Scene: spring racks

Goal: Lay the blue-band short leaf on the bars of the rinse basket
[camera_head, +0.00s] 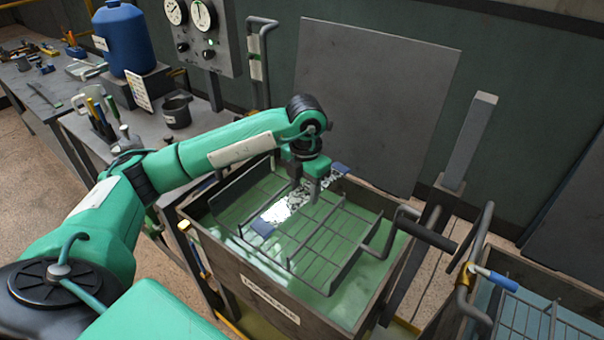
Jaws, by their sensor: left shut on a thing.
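The blue-band short leaf (285,209) is a shiny, speckled strip with a blue band at each end, the near band (263,228) and the far band (340,168). My left gripper (306,195) points down over the basket and is shut on the leaf near its middle. The leaf lies slantwise over the bars of the rinse basket (345,263); I cannot tell whether it touches them. The wire basket sits in a tank (265,283) of green liquid. The fingers hide part of the leaf. My right gripper is not in view.
The basket's bent handle (388,240) rises on the right. A second tank (560,287) with a wire rack and a blue-handled tool (495,278) stands at the lower right. A grey panel (375,100) stands behind. A bench with a blue container (125,40) is at the left.

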